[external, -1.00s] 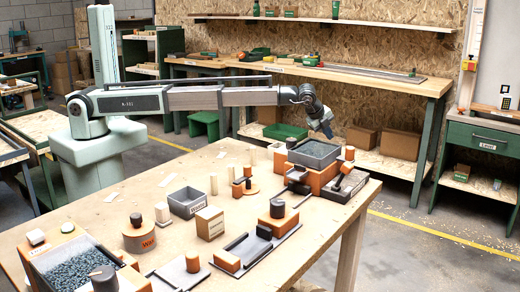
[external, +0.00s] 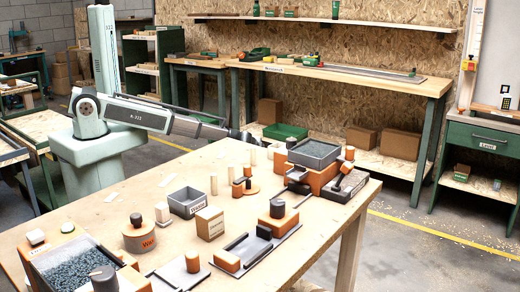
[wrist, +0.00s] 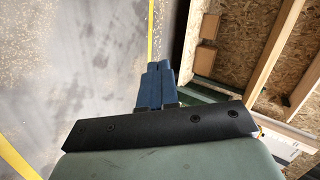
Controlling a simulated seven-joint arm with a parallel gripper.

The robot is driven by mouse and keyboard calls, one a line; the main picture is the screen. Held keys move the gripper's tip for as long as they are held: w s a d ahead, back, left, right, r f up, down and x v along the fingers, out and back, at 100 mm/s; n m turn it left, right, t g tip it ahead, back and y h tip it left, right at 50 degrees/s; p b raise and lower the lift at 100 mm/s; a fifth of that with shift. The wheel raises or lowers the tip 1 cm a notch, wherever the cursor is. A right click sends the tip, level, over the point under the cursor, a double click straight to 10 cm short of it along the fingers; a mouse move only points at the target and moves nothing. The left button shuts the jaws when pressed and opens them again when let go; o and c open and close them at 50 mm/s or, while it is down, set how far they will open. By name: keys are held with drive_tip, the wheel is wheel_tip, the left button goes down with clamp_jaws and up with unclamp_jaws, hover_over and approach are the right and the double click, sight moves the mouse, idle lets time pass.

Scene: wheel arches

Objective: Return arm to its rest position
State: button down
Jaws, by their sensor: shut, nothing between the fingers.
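My gripper (wrist: 158,66) shows in the wrist view with its two blue fingers together and nothing between them. Bare grey floor lies beyond and left of the fingertips. In the external view my arm slopes down to the right from its base, and its wrist end is at the far edge of the wooden table (external: 130,188), beyond several pale upright pegs. The fingers cannot be made out clearly there.
The table holds a grey open bin (external: 188,202), a grey tray on orange blocks (external: 315,152), a tray of dark gravel (external: 75,267) and several orange and grey parts. A workbench (external: 345,76) with a lower shelf stands at the back wall.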

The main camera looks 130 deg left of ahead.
drive_tip(key=s+d+f+m+g+h, duration=0.25)
drive_tip(key=s+d+f, duration=0.25)
drive_tip(key=d+f, duration=0.3)
drive_tip(key=s+d+f+m+g+h, duration=0.2)
drive_tip(key=s+d+f+g, duration=0.15)
drive_tip(key=d+f, duration=0.55)
drive_tip(key=s+d+f+m+g+h, duration=0.2)
drive_tip(key=s+d+f, duration=0.35)
drive_tip(key=d, duration=0.55)
drive_tip(key=w+d+r+n+t+h, duration=0.1)
drive_tip(key=w+d+h, duration=0.1)
drive_tip(key=d, duration=2.1)
drive_tip(key=w+d+r+n+t+h, duration=0.1)
drive_tip(key=w+d+r+t+h, duration=0.1)
drive_tip(key=d, duration=2.2)
drive_tip(key=shift+d+r+n, duration=0.15)
drive_tip(key=shift+d+n, duration=0.2)
drive_tip(key=c, duration=1.8)
unclamp_jaws()
drive_tip(key=shift+c, duration=0.2)
